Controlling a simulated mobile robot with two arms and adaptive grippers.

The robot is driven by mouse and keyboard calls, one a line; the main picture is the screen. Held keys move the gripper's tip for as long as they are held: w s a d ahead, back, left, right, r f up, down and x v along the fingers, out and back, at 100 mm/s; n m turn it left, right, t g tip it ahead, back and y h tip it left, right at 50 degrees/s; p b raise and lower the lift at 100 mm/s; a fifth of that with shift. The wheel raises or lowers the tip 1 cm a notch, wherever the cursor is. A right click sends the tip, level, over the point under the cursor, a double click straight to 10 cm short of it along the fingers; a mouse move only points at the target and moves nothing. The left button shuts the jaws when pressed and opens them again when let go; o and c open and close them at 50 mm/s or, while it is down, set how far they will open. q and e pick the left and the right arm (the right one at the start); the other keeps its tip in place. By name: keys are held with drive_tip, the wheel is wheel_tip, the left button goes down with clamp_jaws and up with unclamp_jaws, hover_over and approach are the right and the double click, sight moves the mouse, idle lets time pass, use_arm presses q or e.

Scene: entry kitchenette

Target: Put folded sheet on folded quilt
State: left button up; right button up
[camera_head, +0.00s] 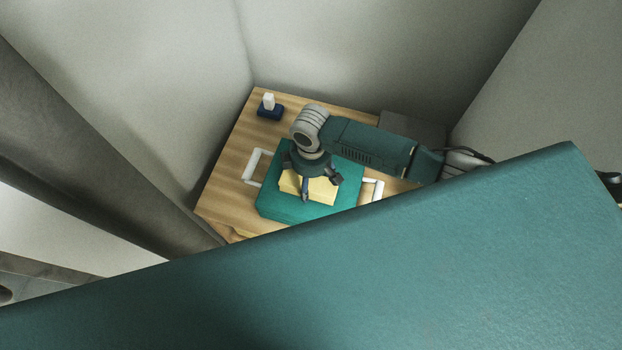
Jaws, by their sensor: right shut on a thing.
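The folded quilt (275,205) is a flat teal block lying on the wooden top. The folded sheet (322,191) is pale yellow and smaller, and it is over the quilt, within its outline. My right gripper (318,186) points down and is shut on the sheet. The gripper and wrist hide part of the sheet and of the quilt's far side. I cannot tell whether the sheet rests on the quilt or hangs just above it. My left gripper is not in view.
The wooden top (228,190) stands in a corner between grey walls. White handles show at the quilt's left (252,166) and right (372,189). A small dark blue holder (270,112) with a white item (268,100) stands at the back left. The left strip is clear.

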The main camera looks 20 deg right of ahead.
drive_tip(key=shift+f, duration=0.2)
drive_tip(key=o, duration=1.3)
wheel_tip(320, 180, up, 12)
drive_tip(key=shift+r+b, duration=0.1)
drive_tip(key=shift+b, duration=0.25)
